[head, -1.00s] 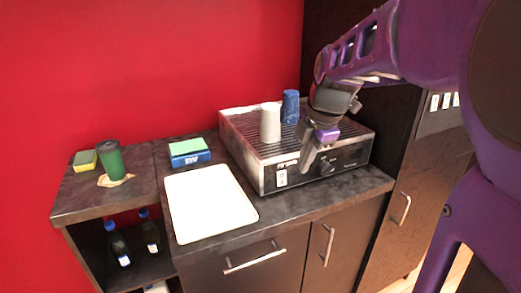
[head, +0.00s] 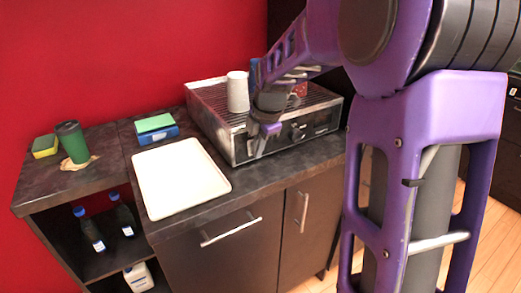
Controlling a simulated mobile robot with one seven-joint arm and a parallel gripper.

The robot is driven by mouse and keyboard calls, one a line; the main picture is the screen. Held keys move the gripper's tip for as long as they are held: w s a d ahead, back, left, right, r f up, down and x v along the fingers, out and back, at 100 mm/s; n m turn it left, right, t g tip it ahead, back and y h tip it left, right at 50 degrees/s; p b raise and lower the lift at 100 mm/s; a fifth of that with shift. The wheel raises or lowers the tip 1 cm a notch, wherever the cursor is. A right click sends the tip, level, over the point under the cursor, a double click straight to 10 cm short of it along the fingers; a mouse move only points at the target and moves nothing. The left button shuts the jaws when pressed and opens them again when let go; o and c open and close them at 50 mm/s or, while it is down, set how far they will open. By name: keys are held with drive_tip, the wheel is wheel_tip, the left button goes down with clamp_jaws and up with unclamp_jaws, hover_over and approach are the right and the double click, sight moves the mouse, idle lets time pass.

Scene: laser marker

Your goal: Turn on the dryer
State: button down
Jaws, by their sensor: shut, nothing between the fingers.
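The dryer (head: 215,130) is a low metal box with a slatted top, standing on the dark counter. Its front panel has dark knobs (head: 298,132) toward the right; the panel's left part is partly hidden by my gripper. My gripper (head: 257,150) is shut and empty, pointing down in front of the left-middle of the front panel. Whether it touches the panel, I cannot tell. A white cup (head: 237,92) stands on the slatted top. A blue cup (head: 254,66) and a red item (head: 300,89) show partly behind my arm.
A white tray (head: 180,180) lies on the counter left of the dryer. A blue box with a green top (head: 157,131), a green cup (head: 73,143) and a yellow-green sponge (head: 45,146) sit further left. Bottles (head: 88,228) stand on the shelf below. Cabinet handles (head: 231,232) stick out in front.

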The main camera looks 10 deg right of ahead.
idle(0.3)
drive_tip(key=shift+w+a+f, duration=0.1)
drive_tip(key=shift+w+f, duration=0.1)
drive_tip(key=shift+w, duration=0.1)
drive_tip(key=shift+r, duration=0.15)
drive_tip(key=shift+r+p, duration=0.7)
drive_tip(key=shift+p, duration=0.05)
drive_tip(key=shift+s, duration=0.1)
